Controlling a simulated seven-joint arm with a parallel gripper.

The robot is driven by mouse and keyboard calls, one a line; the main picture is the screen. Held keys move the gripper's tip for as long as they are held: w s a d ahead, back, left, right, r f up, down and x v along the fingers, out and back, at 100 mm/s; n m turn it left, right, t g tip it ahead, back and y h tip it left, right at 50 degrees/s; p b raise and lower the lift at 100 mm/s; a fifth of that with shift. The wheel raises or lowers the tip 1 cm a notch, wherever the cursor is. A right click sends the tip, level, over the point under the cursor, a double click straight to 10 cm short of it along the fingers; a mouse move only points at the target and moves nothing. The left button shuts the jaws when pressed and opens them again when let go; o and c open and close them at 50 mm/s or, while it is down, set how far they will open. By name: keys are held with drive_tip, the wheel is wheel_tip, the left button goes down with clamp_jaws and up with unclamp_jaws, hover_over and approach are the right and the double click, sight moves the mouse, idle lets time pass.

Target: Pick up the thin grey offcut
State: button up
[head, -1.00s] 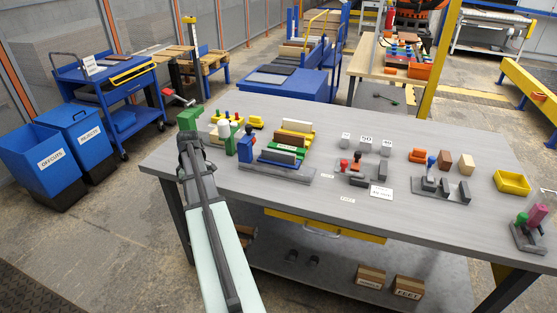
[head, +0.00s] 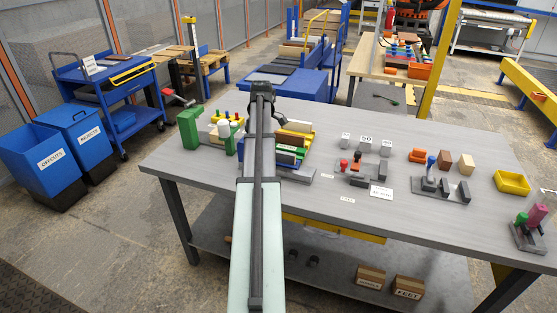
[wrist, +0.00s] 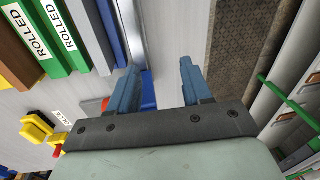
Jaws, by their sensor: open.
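My gripper (wrist: 160,70) is open in the wrist view, its two blue fingers apart with nothing held between them. A thin grey strip (wrist: 133,35) lies beside a blue bar (wrist: 110,30), beyond the left finger; I cannot tell for sure that it is the offcut. In the head view my arm crosses the row of coloured bars and hides part of it, and the fingers are hidden behind the wrist. A grey plate (head: 300,174) shows in front of the bars to the right of the arm.
Green bars labelled ROLLED (wrist: 45,40) stand left in the wrist view. A green block (head: 188,128) stands at the table's left. Grey fixtures (head: 365,174), grey weights (head: 366,145) and a yellow bin (head: 512,182) are to the right. The table's front strip is clear.

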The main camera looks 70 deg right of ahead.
drive_tip(key=s+d+r+h, duration=0.2)
drive_tip(key=s+d+r, duration=0.3)
drive_tip(key=d+r, duration=0.15)
hover_over(278, 152)
drive_tip(key=shift+m, duration=0.4)
drive_tip(key=f, duration=0.8)
drive_tip(key=shift+s+a+f, duration=0.1)
drive_tip(key=shift+s+a, duration=0.1)
drive_tip(key=shift+a, duration=0.05)
drive_tip(key=shift+w+d+f, duration=0.1)
drive_tip(key=shift+d+f, duration=0.1)
drive_tip(key=shift+f, duration=1.15)
drive_tip(key=shift+w+d+f, duration=0.1)
drive_tip(key=shift+d+f, duration=0.05)
drive_tip(key=shift+f, duration=1.2)
clamp_jaws()
